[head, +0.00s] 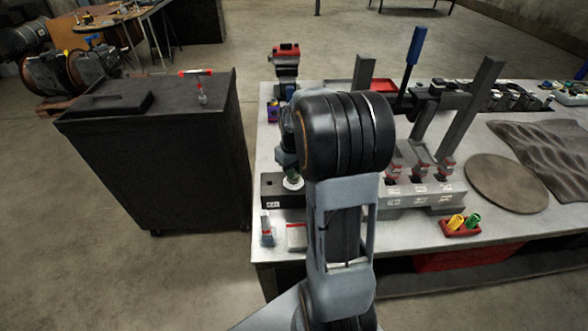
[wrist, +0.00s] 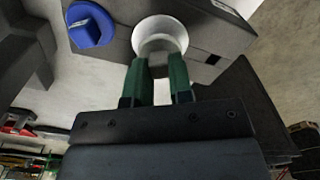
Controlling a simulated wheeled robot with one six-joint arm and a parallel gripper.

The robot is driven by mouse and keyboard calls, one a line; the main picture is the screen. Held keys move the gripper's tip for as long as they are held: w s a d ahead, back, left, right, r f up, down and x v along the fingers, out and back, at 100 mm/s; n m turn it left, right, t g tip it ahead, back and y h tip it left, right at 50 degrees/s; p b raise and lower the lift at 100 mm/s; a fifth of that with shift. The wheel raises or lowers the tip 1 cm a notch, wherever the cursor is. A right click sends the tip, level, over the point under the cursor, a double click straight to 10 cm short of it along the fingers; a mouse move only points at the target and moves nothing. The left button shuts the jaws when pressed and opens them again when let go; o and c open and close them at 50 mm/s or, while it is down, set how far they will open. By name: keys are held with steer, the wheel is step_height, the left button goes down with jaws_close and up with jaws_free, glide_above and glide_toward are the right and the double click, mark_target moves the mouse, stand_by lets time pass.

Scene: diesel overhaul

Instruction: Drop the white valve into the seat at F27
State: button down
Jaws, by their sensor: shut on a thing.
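The white valve (wrist: 160,38) has a round, flared head, seen in the wrist view between my fingertips. My gripper (wrist: 161,64) has green fingers shut on it. In the head view the white valve (head: 292,183) shows at the dark block (head: 272,187) near the bench's left edge. The wrist view also shows the dark block (wrist: 215,38), with the valve in front of or at it. I cannot tell whether the valve touches it. A blue round part (wrist: 90,25) sits on the block. The seat opening is hidden, and no F27 label is readable.
A grey fixture (head: 420,195) with several red-topped parts stands right of my arm. A small red tray (head: 460,228) holds yellow and green pieces. A red-and-grey piece (head: 267,230) stands at the bench's front left. A dark cabinet (head: 160,150) stands left, across a floor gap.

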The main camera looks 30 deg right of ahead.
steer(key=shift+f, duration=0.25)
steer(key=shift+f+b, duration=0.3)
steer(key=shift+b, duration=0.05)
steer(key=shift+f, duration=0.25)
stand_by(0.3)
steer(key=c, duration=0.9)
jaws_free()
steer(key=shift+c, duration=0.2)
steer(key=shift+o, duration=0.4)
steer(key=o, duration=0.3)
steer(key=shift+o, duration=0.2)
steer(key=shift+r, duration=0.2)
